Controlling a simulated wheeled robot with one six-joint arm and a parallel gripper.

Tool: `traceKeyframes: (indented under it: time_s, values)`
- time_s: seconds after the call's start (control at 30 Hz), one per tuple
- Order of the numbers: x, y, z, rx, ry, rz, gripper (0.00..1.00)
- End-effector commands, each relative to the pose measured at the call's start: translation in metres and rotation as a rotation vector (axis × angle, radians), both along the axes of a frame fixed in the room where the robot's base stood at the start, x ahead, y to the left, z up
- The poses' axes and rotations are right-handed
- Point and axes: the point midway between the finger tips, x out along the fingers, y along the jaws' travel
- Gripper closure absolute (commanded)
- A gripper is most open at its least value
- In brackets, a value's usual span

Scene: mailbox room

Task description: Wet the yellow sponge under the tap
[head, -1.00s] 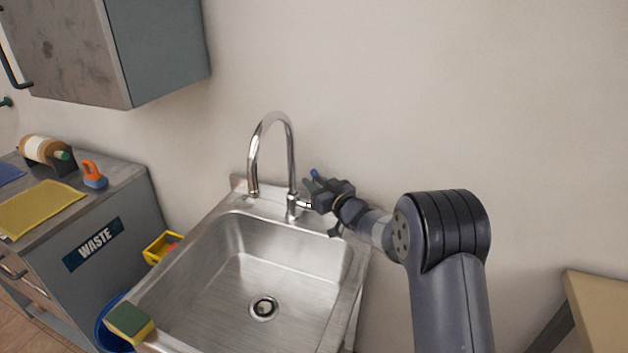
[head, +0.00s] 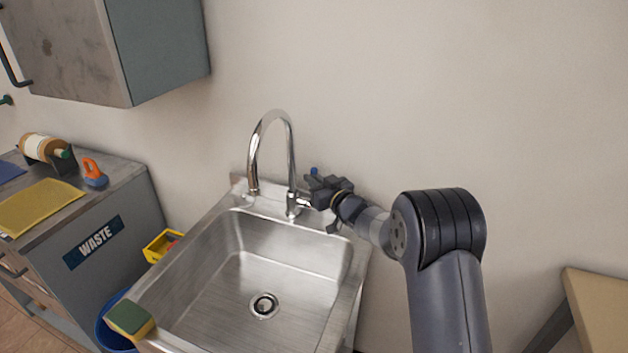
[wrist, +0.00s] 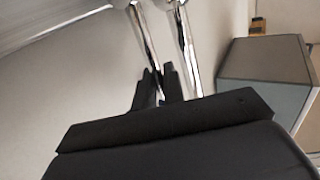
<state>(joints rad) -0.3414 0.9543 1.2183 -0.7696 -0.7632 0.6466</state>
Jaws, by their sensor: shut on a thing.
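The yellow sponge (head: 130,319) with its dark green top lies on the front left corner of the steel sink's rim. The chrome tap (head: 291,165) stands at the sink's back edge, its curved spout over the basin; no water shows under it. My gripper (head: 312,190) is at the right side of the tap's base, shut on the tap's handle (head: 304,200), which my fingers mostly hide. A small blue spot shows just above my fingers. In the wrist view my fingers (wrist: 157,78) are close together in front of the chrome pipes.
The steel sink (head: 222,300) has an empty basin with a drain. Left of it are a yellow bin (head: 160,246), a blue bucket (head: 106,330) and a waste cabinet (head: 110,250). A wall cabinet (head: 165,50) hangs upper left. A wooden table (head: 600,300) stands at the right.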

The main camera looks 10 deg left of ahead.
Motion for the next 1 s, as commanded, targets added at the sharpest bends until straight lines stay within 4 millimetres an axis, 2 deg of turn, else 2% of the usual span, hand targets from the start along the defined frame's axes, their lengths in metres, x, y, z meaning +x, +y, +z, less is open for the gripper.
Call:
traceKeyframes:
  time_s: [0.47, 1.0]
  values:
    - [-0.006, 0.001, -0.006, -0.01, -0.073, 0.002, 1.0]
    - [-0.012, 0.002, -0.001, -0.019, -0.132, 0.001, 1.0]
